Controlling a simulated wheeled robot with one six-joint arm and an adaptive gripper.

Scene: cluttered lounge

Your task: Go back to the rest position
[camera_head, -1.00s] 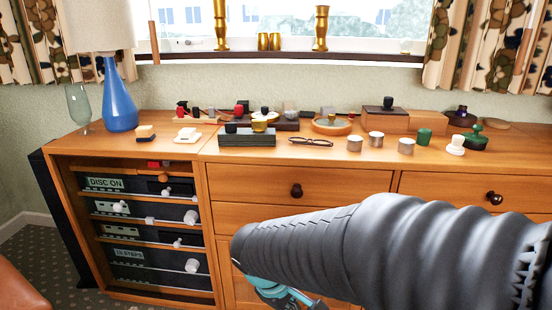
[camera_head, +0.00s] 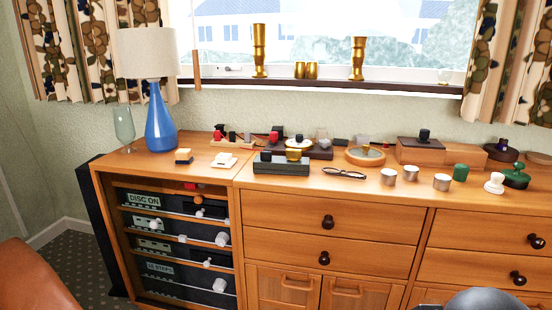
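My gripper is out of view. Only a small dark grey rounded part of my arm shows at the bottom edge, right of centre. The wooden sideboard (camera_head: 330,209) stands ahead with drawers, cupboard doors and an open shelf bay on its left. Its drawer fronts and dark round knobs are in plain sight, and nothing of mine covers them except low at the right.
On the sideboard stand a blue lamp (camera_head: 160,122), a green glass goblet (camera_head: 124,127), small metal cups (camera_head: 411,173), glasses (camera_head: 343,173) and a wooden box (camera_head: 421,151). Electronics (camera_head: 165,227) fill the left bay. A brown leather seat (camera_head: 32,277) is at lower left.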

